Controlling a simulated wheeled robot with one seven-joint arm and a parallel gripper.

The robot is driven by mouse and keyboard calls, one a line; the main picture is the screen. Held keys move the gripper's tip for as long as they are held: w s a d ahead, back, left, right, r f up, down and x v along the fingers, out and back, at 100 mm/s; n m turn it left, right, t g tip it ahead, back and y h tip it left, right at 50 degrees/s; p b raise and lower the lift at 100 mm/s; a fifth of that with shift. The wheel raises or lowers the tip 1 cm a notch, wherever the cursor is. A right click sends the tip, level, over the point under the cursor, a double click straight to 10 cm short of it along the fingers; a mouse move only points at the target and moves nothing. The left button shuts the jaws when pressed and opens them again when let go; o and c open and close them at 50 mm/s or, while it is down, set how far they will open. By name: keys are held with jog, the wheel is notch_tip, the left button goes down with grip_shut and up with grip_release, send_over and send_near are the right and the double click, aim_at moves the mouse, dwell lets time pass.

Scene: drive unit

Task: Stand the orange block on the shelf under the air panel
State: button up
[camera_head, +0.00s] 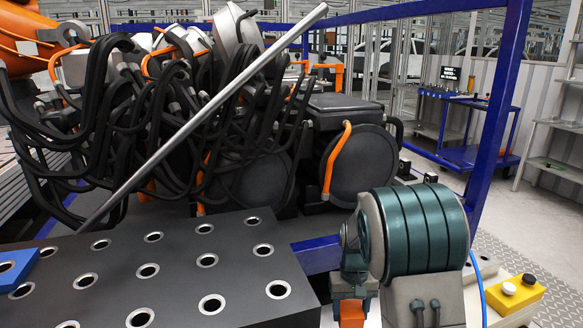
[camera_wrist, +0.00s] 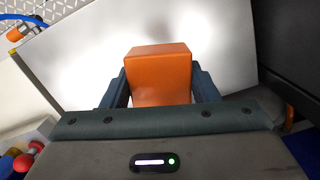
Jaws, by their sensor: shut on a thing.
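My gripper (camera_head: 353,291) is at the lower middle right of the head view, pointing down. It is shut on the orange block (camera_head: 352,314), whose lower part is cut off by the frame edge. In the wrist view the block (camera_wrist: 160,75) sits between the two dark fingers of my gripper (camera_wrist: 160,88), one on each side. A pale, smooth flat surface (camera_wrist: 225,55) lies behind the block. I cannot tell whether the block touches it, or whether it is the shelf. I cannot pick out the air panel for sure.
A dark fixture plate with holes (camera_head: 180,270) fills the lower left. A long metal bar (camera_head: 215,105) slants above it, before black hoses. A blue post (camera_head: 500,110) rises behind my wrist. A yellow button box (camera_head: 516,294) stands at lower right, near a blue hose (camera_head: 478,285).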

aim_at(352, 314)
jog(key=shift+s+r+p, duration=0.3)
jog(key=shift+r+p, duration=0.55)
jog(key=shift+p, duration=1.35)
jog(key=shift+s+r+p, duration=0.3)
jog(key=shift+r+p, duration=0.55)
jog(key=shift+p, duration=1.3)
jog(key=s+p, duration=0.1)
jog(key=p, duration=0.3)
jog(key=shift+d+r, duration=0.15)
jog(key=shift+r, duration=0.25)
jog(key=shift+s+f, duration=0.1)
jog(key=shift+s, duration=0.05)
